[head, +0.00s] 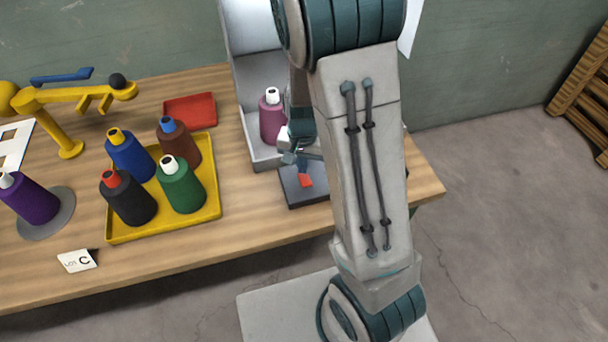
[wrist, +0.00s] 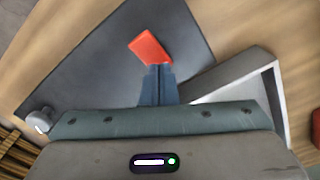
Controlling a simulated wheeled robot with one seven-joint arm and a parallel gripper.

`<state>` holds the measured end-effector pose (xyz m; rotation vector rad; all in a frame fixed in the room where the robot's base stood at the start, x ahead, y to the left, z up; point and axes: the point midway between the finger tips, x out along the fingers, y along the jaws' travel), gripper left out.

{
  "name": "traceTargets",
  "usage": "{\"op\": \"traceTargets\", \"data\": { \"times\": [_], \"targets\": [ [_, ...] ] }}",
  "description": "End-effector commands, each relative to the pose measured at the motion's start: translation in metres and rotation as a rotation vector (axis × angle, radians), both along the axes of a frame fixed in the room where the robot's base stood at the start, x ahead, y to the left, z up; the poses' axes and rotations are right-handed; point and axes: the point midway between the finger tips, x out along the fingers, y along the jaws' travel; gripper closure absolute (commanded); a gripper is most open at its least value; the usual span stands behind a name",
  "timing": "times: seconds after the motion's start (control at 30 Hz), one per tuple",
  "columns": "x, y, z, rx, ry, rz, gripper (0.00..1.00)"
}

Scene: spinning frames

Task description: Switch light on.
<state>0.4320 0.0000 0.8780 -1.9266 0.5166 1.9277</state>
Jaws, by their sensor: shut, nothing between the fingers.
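A red switch (head: 305,180) sits on a dark grey plate (head: 291,200) at the right end of the table. In the wrist view the switch (wrist: 150,47) lies just beyond my fingertips on the dark plate (wrist: 95,60). My gripper (head: 307,158) is shut and empty, its fingers pointing down at the switch. In the wrist view the fingertips (wrist: 158,68) meet the near edge of the switch; I cannot tell if they touch it. A grey open-fronted booth (head: 258,75) stands behind the plate, partly hidden by my arm. No lit lamp is visible.
A pink spool (head: 271,118) stands in the booth, close to my gripper.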

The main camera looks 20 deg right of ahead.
Motion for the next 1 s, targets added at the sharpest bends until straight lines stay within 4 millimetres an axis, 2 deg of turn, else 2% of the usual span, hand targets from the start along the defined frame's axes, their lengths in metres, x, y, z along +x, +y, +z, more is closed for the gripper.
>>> {"op": "traceTargets", "data": {
  "times": [0.1,0.7,1.0],
  "targets": [
    [0.0,0.0,0.014,0.0,-0.001,0.0,1.0],
    [0.0,0.0,0.061,0.0,-0.001,0.0,1.0],
    [0.0,0.0,0.061,0.0,-0.001,0.0,1.0]
  ]
}}
